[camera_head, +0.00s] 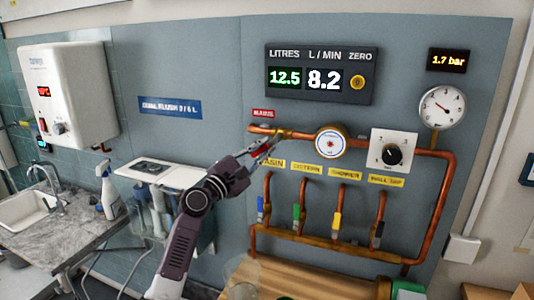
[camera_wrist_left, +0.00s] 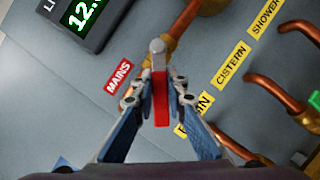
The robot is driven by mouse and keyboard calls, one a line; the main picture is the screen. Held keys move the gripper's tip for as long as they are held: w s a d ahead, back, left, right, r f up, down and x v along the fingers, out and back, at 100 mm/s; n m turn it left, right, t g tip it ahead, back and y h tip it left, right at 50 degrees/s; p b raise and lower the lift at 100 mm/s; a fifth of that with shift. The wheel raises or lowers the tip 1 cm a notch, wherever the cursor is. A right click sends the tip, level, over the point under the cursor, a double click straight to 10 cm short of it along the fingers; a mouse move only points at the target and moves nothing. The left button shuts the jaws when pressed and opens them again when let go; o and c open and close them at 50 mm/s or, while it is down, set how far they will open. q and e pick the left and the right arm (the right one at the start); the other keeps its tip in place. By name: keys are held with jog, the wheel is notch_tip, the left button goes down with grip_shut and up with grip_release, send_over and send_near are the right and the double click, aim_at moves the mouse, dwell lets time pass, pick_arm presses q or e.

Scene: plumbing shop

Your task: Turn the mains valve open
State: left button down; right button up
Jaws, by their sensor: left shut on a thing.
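The mains valve (camera_wrist_left: 158,47) sits on the copper pipe near the red MAINS label (camera_wrist_left: 118,77); it also shows in the head view (camera_head: 283,134). Its red lever (camera_wrist_left: 161,98) points down and to the left from the pipe in the head view, at a slant to the pipe. My left gripper (camera_head: 263,150) is shut on the red lever, with a finger on each side of it in the left wrist view (camera_wrist_left: 160,97). The fingers partly hide the lever in the head view. My right gripper is not in view.
The display (camera_head: 320,76) reads 12.5 litres and 8.2 L/min; the pressure display (camera_head: 450,60) reads 1.7 bar. A round meter (camera_head: 332,142) and a dial (camera_head: 392,154) sit right of the valve. Several coloured-handle taps hang below, including a yellow one (camera_head: 338,222).

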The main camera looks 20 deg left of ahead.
pick_arm(q)
jog(key=m, duration=0.2)
jog(key=r+m+g, duration=0.1)
jog(key=m, duration=0.1)
jog(key=shift+a+r+g+p, duration=0.1)
jog(key=shift+a+g+p, duration=0.2)
jog(key=shift+a, duration=0.1)
jog(key=shift+r+m+g+p, duration=0.4)
jog(key=shift+m+g, duration=0.1)
jog(key=shift+m, duration=0.7)
jog(key=c, duration=1.9)
grip_release()
jog(key=shift+a, duration=0.1)
jog(key=v, duration=1.2)
